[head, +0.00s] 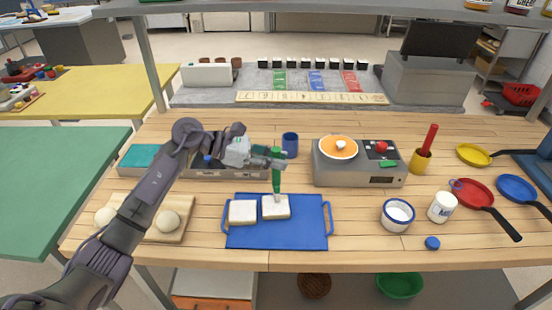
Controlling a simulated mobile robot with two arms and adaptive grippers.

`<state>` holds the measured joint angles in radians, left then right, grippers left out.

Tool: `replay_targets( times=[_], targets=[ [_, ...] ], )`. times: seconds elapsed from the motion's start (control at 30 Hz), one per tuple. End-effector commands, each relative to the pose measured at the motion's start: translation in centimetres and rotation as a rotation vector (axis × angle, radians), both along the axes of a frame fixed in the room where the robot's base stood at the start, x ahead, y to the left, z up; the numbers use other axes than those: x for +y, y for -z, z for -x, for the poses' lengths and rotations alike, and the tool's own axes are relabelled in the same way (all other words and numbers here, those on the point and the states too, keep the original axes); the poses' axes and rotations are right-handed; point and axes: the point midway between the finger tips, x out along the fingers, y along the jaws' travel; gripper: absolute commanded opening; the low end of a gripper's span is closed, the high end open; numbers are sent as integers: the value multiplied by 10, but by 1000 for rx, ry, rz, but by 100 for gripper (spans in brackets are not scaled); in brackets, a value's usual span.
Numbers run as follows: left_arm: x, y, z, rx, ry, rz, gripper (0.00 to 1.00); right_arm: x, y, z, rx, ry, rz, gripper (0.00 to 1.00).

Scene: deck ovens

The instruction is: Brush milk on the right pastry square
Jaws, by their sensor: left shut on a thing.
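Two white pastry squares lie side by side on a blue tray (290,238) with side handles. The right pastry square (276,211) is below the brush; the left pastry square (242,212) is beside it. My left gripper (276,162) is shut on a green-handled brush (276,180), held upright with its pale tip down at the right square. I cannot tell whether the tip touches the square. A white-filled bowl with a blue rim (398,213) stands to the right; its filling looks like milk. My right gripper is not in view.
A white jar (442,207) and a blue cap (432,243) are near the bowl. A scale (360,175) with an orange dish stands behind. A board with dough balls (178,230) lies at left. Red (474,193) and blue pans are at right. A blue cup (290,144) stands behind the gripper.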

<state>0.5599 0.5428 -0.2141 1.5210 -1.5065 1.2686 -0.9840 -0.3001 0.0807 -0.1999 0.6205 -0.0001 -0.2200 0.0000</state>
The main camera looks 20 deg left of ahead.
Motion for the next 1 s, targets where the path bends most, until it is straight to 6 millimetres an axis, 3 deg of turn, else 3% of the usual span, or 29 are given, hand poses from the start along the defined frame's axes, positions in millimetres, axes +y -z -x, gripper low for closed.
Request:
replay_targets(
  times=[0.67, 1.0],
  targets=[
    [0, 6, 0, -1, 0, 1, 0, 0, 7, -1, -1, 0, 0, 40],
    [-18, 6, -7, -1, 1, 1, 0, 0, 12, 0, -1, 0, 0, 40]
  ],
)
